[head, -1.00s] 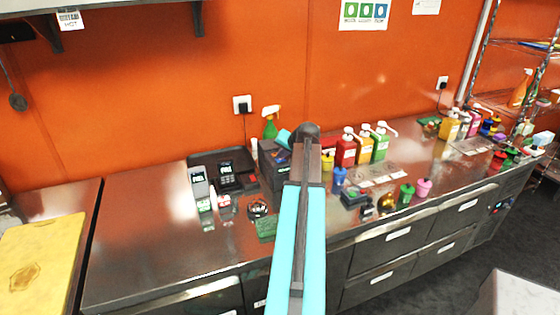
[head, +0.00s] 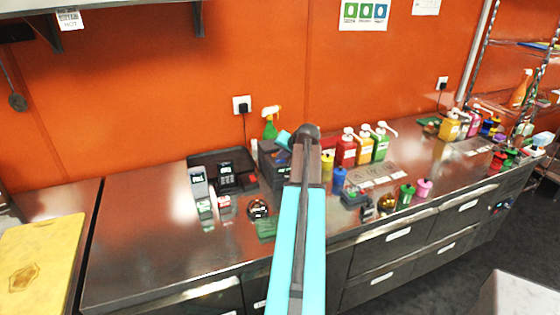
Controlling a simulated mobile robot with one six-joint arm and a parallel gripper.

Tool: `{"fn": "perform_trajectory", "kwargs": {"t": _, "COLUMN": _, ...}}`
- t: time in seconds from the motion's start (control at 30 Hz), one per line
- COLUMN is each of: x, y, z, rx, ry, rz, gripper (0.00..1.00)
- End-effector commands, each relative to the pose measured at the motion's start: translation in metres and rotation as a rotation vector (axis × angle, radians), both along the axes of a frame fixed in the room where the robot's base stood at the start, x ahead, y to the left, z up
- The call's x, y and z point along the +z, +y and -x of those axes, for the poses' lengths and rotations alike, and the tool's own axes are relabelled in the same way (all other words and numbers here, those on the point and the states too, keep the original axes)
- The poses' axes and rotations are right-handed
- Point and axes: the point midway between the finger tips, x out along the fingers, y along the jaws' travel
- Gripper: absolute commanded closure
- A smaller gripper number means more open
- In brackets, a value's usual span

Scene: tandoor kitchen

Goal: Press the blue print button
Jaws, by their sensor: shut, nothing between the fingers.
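A dark box-shaped machine (head: 272,165) stands on the steel counter, just left of my arm and partly hidden by it. It may be the printer. I cannot make out a blue print button on it; that face is too small or covered. My arm reaches forward from the bottom centre to a dark joint, with a short cyan piece beside it just above the machine. My gripper's fingers cannot be made out; they seem hidden behind the arm or lost against the dark machine. I cannot tell whether anything touches the machine.
Red, yellow and green pump bottles (head: 363,148) and small coloured containers stand to the right. The counter's left part is clear.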

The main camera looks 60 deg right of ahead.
Motion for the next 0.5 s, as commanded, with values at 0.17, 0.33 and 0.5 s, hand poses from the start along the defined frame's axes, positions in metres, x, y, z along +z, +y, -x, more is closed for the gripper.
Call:
{"fn": "perform_trajectory", "kwargs": {"t": 0.17, "x": 0.007, "y": 0.000, "z": 0.000, "rx": 0.001, "ry": 0.000, "rz": -0.001, "gripper": 1.00}}
{"fn": "perform_trajectory", "kwargs": {"t": 0.33, "x": 0.013, "y": 0.000, "z": 0.000, "rx": 0.001, "ry": 0.001, "rz": 0.000, "gripper": 1.00}}
{"fn": "perform_trajectory", "kwargs": {"t": 0.5, "x": 0.015, "y": 0.000, "z": 0.000, "rx": 0.001, "ry": 0.001, "rz": 0.000, "gripper": 1.00}}
